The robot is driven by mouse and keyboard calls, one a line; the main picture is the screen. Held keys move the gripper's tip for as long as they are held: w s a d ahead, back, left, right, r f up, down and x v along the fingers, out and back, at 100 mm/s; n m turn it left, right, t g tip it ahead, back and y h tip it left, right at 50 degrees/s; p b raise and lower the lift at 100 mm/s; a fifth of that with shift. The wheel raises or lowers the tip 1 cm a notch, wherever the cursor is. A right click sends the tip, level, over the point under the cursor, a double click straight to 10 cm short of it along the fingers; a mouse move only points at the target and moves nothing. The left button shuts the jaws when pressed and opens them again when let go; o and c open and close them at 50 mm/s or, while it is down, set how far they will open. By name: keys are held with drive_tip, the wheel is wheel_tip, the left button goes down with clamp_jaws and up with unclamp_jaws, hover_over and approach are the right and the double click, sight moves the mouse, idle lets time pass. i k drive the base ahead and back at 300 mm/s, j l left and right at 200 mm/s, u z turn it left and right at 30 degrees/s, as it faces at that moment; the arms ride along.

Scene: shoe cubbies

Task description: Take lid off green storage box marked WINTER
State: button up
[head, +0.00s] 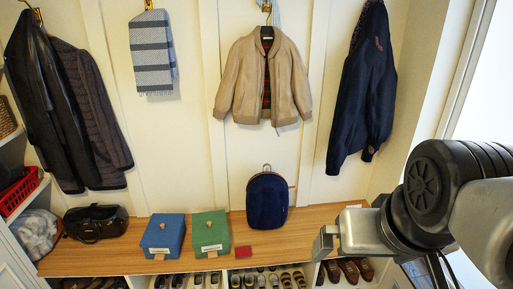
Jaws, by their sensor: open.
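A green storage box (211,240) with a lid stands on the wooden bench. A small tan knob or handle shows on top of its lid, and a white label is on its front; the writing is too small to read. The lid appears to be on the box. My gripper (322,244) is at the right, near the front edge of the bench, well apart from the green box. It is open, and I see nothing between its fingers.
A blue box (163,238) stands close to the left of the green one. A small red item (243,252) lies to its right, and a dark blue backpack (267,203) stands behind. A black bag (96,223) is at the left. Shoe cubbies are below the wooden bench (310,221); coats hang above.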

sight(210, 228)
drive_tip(key=i+j+u, duration=0.25)
drive_tip(key=i, duration=0.25)
drive_tip(key=i+j+u, duration=0.25)
drive_tip(key=i, duration=0.3)
drive_tip(key=i+j+u, duration=0.25)
drive_tip(key=i, duration=0.3)
